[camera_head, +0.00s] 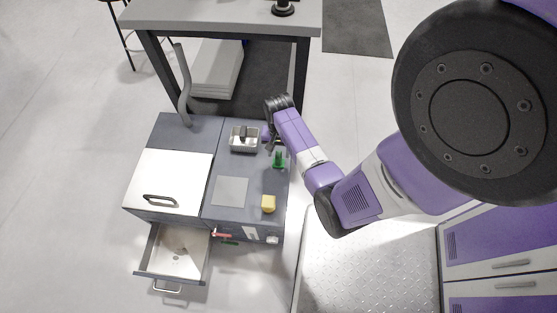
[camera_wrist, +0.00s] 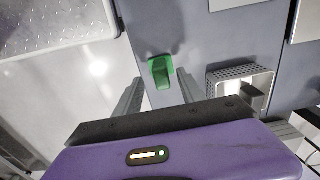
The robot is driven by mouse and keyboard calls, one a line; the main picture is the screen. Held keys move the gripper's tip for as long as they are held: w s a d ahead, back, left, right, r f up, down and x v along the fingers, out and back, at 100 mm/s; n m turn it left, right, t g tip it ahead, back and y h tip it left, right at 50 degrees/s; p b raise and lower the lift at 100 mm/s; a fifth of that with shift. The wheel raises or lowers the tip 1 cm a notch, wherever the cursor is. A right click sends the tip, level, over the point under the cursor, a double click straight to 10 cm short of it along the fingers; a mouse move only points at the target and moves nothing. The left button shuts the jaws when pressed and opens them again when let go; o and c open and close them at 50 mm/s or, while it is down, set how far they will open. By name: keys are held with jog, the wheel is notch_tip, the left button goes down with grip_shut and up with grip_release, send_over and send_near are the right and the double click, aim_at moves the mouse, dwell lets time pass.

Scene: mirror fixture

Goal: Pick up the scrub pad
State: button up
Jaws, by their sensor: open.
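A small green block (camera_head: 278,159), which looks like the scrub pad, is at the right edge of the dark grey fixture top. My gripper (camera_wrist: 160,80) is open, with one grey finger on each side of the green block in that picture. I cannot tell whether the fingers touch it or how high they are above it. In the head view my gripper (camera_head: 270,146) is beside the green block, up and left of it, partly hidden by my wrist.
A metal basket (camera_head: 244,146) with a dark item inside is close to my gripper. A yellow block (camera_head: 268,203) and a flat grey plate (camera_head: 230,190) lie lower on the fixture top. A drawer (camera_head: 175,252) stands open at the front left. A table (camera_head: 220,14) stands behind.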

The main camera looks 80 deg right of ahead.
aim_at(279, 155)
notch_tip(279, 155, down, 6)
jog(key=shift+w+d+r+b, duration=0.1)
jog(key=shift+d+b, duration=0.05)
jog(key=shift+b, duration=0.6)
jog(key=shift+c, duration=0.5)
jog(key=c, duration=0.9)
jog(key=shift+r, duration=0.15)
notch_tip(279, 155, up, 20)
jog(key=p, duration=0.4)
jog(key=shift+p, duration=0.35)
